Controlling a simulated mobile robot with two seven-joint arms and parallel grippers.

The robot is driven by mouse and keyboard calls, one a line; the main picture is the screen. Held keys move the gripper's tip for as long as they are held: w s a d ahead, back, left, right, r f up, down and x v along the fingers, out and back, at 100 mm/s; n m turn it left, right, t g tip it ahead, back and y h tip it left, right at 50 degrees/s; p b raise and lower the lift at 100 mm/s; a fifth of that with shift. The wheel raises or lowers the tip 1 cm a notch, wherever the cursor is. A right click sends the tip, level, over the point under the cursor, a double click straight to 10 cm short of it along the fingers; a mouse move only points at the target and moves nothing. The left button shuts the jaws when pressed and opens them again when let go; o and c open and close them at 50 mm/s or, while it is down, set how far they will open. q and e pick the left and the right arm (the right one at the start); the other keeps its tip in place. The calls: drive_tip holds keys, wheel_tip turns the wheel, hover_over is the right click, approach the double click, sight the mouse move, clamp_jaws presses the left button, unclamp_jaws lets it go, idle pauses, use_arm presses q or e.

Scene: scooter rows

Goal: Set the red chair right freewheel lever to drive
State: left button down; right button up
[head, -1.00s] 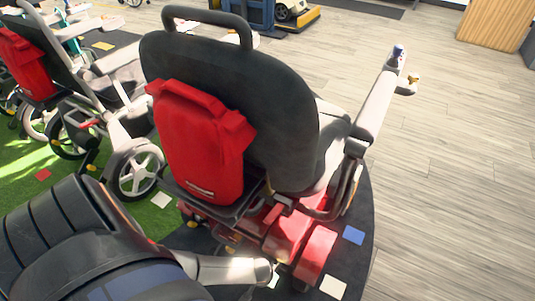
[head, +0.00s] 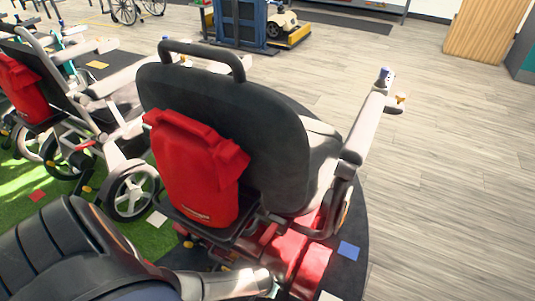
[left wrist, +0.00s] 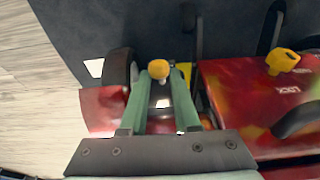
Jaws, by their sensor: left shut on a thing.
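The red chair (head: 305,250) stands in the middle of the head view, its back towards me, with a dark backrest (head: 230,105) and red bag (head: 195,170). My left arm reaches in low from the left; its fingers are hidden in the head view. In the left wrist view my left gripper (left wrist: 157,76) has its green fingers on either side of a lever with an orange-yellow knob (left wrist: 158,69), shut on it. The lever is on the wood-floor side of the red base (left wrist: 255,105). Its drive or freewheel setting cannot be read. My right gripper is not in view.
A yellow knob (left wrist: 283,62) stands on the red cover beside upside-down lettering. A second chair with a red bag (head: 22,90) stands close on the left. The wood floor (head: 440,170) at right is clear. A wooden cabinet (head: 487,30) stands at the back.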

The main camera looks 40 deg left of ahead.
use_arm(q)
drive_tip(key=c, duration=1.1)
unclamp_jaws()
drive_tip(key=shift+w+a+r, duration=0.2)
drive_tip(key=shift+w+a, duration=0.05)
drive_tip(key=shift+w, duration=0.3)
drive_tip(key=o, duration=0.4)
drive_tip(key=shift+s+d+f, duration=0.1)
drive_tip(key=shift+s, duration=0.1)
drive_tip(key=shift+o, duration=0.3)
drive_tip(key=shift+s, duration=0.1)
drive_tip(key=shift+d, duration=0.1)
